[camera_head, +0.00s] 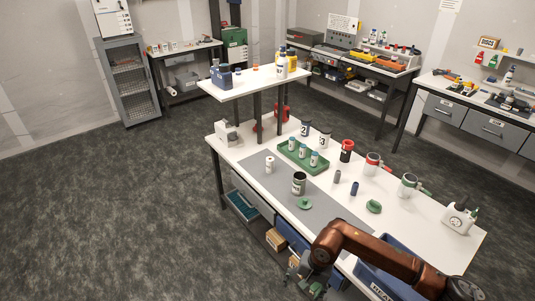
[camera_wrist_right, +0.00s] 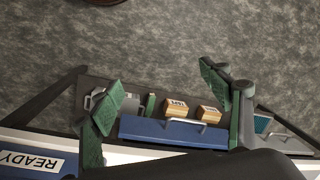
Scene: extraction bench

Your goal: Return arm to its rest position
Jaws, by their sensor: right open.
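My right arm (camera_head: 375,250) comes in from the bottom right of the head view, bent over the near edge of the white bench (camera_head: 430,210). My right gripper (camera_head: 305,285) hangs off the bench's front side, above the floor. In the right wrist view the gripper (camera_wrist_right: 160,95) has its two green-padded fingers wide apart, with nothing between them. Past the fingers lie a lower shelf and the floor. My left arm and left gripper are in neither view.
On the bench are a grey mat (camera_head: 330,211), a green tray (camera_head: 318,166) of small bottles, a dark open jar (camera_head: 299,183), mugs and a white jug (camera_head: 459,218). A blue bin (camera_head: 368,272) sits beside my right arm. The floor (camera_head: 110,220) at left is clear.

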